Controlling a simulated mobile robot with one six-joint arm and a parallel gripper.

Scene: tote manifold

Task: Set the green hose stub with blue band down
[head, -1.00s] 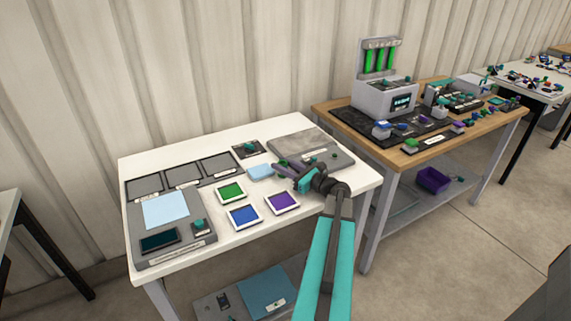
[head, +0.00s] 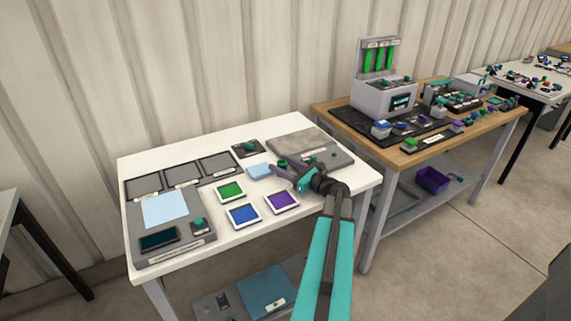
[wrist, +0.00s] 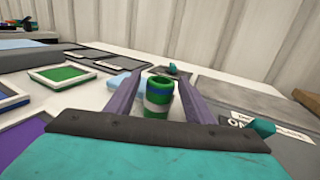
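The green hose stub with blue band (wrist: 158,98) stands upright in the wrist view, its open top showing. It also has a pale band lower down. My gripper (wrist: 158,90) has its two purple fingers apart, one on each side of the stub, with narrow gaps. In the head view the stub (head: 283,163) shows as a small green piece just beyond my gripper (head: 284,169), over the white table's (head: 200,158) right half.
A light-blue block (head: 259,171) lies close left of the stub. A grey board (head: 300,143) is just behind and right. Green (head: 231,191), blue (head: 243,216) and purple (head: 282,202) framed squares lie in front. Bare white table shows between them.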

